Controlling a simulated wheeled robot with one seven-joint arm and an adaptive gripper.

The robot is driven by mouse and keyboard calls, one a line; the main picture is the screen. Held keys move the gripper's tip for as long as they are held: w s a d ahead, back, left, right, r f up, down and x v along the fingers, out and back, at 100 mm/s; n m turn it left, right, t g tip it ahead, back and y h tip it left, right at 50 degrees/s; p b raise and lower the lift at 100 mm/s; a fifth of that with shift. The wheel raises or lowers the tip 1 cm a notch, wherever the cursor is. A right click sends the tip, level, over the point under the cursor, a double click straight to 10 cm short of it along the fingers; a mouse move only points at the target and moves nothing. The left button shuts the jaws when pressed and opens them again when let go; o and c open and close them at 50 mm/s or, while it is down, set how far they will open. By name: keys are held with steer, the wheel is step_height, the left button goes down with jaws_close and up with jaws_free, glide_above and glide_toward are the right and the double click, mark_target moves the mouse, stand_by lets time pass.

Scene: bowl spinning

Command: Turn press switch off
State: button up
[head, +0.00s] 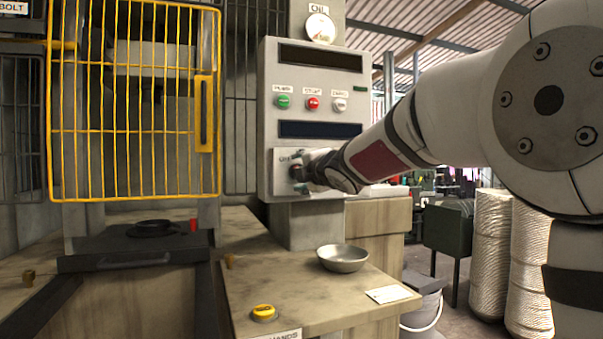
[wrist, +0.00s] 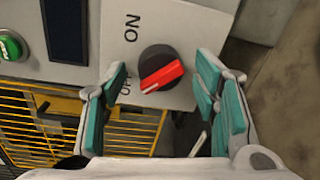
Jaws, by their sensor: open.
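The press switch (wrist: 163,72) is a round black knob with a red bar handle on a light plate marked ON and OFF. In the wrist view the bar lies slanted, and its white-marked end is at the lower left, near the partly hidden OFF label. My gripper (wrist: 163,62) is open, with one teal-padded finger on each side of the knob and visible gaps between pads and knob. In the head view my gripper (head: 304,169) is at the lower part of the grey control panel (head: 268,100) and covers most of the switch.
The panel has green, red and white buttons above the switch. A yellow mesh gate (head: 135,100) stands to the left. A metal bowl (head: 342,258) and a yellow button (head: 264,312) are on the worktable below. A dark round piece (head: 151,228) lies on the press bed.

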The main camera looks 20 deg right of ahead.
steer(key=s+d, duration=0.1)
steer(key=s, duration=1.1)
steer(key=shift+r, duration=0.45)
steer(key=s+d+f+m+g+h, duration=0.2)
steer(key=s+d+f+m+g, duration=0.15)
steer(key=s+f+m, duration=0.55)
steer(key=s+d+f+m+g+h, duration=0.25)
steer(key=s+f+m+g, duration=0.35)
steer(key=s, duration=0.4)
steer(key=s+a+f+m+g+y, duration=0.1)
steer(key=s+a+f+m+g, duration=0.15)
steer(key=s+f, duration=0.45)
steer(key=s+a+f+m+g+y, duration=0.1)
steer(key=s+a+f+m+g, duration=0.15)
steer(key=s, duration=0.75)
steer(key=s+a+f+m+g+y, duration=0.1)
steer(key=s+a+f+m+g, duration=0.15)
steer(key=s+f, duration=0.45)
step_height(320, 180, up, 30)
steer(key=s+t+p, duration=0.1)
steer(key=t+p, duration=0.3)
steer(key=p, duration=2.2)
steer(key=shift+s+d+f+n, duration=0.15)
steer(key=shift+s+f+n, duration=0.05)
steer(key=shift+n, duration=0.25)
